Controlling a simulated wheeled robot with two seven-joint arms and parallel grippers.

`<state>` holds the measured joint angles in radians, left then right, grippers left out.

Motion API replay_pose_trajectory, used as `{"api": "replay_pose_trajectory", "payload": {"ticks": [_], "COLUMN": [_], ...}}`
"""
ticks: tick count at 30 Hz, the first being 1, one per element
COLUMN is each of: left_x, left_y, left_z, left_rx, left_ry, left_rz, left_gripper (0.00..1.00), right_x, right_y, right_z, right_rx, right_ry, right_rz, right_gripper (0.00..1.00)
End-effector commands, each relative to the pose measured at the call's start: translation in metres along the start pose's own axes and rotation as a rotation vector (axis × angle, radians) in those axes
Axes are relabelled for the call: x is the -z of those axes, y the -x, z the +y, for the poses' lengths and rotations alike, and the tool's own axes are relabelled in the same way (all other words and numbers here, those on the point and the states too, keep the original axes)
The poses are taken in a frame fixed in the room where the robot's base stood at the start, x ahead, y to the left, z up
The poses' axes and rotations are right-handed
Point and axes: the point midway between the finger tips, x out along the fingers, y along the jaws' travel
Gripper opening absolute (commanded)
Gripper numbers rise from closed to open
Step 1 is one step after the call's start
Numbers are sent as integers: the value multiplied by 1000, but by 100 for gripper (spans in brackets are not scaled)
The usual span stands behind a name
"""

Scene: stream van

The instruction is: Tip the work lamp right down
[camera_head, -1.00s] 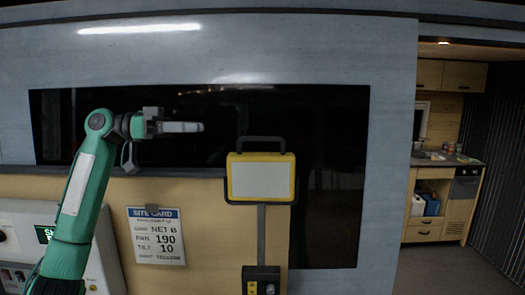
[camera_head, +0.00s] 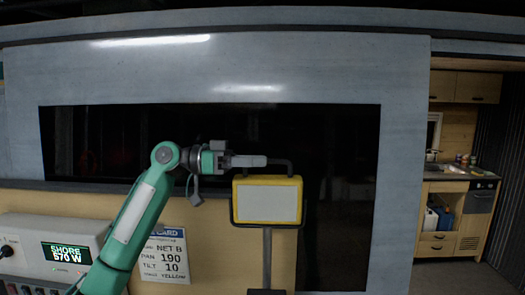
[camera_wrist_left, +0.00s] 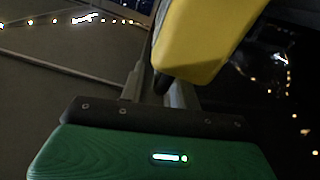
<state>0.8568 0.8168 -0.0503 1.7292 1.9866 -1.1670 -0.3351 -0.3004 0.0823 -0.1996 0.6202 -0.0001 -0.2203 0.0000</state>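The work lamp (camera_head: 267,202) has a yellow frame, a pale front panel facing me and a dark carry handle (camera_head: 288,163) on top. It stands upright on a grey post (camera_head: 267,258). My left gripper (camera_head: 262,161) reaches in from the left at the lamp's top, with its fingers overlapping the left part of the handle. In the left wrist view the yellow lamp body (camera_wrist_left: 198,42) is close above the fingers, which stand apart with a dark bar between them. Contact with the bar is not clear. My right gripper is out of view.
A site card (camera_head: 164,256) on the wall reads pan 190, tilt 10. A panel (camera_head: 60,250) with a display reading SHORE 570 W is at lower left. A dark window (camera_head: 340,140) lies behind the lamp. A kitchen cabinet (camera_head: 455,215) is at far right.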

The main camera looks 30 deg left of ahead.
Motion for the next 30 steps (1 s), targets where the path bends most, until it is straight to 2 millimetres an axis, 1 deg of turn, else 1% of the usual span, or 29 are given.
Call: {"api": "replay_pose_trajectory", "payload": {"ticks": [1,6,15,20,26,30], "left_x": [3,0,-1,-1,-1,-2], "left_y": [-7,-18,-20,-20,-20,-20], "left_z": [0,0,0,0,0,1], "left_rx": [-1,-1,0,0,0,0], "left_ry": [1,1,0,0,0,-12], "left_rz": [-1,0,0,0,0,0], "left_gripper": [33,33,33,1,0,0], "right_x": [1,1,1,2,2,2], "right_y": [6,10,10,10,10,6], "right_z": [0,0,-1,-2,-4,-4], "right_rx": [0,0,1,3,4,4], "right_ry": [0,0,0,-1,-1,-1], "right_rz": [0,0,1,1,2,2], "right_gripper": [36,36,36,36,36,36]}}
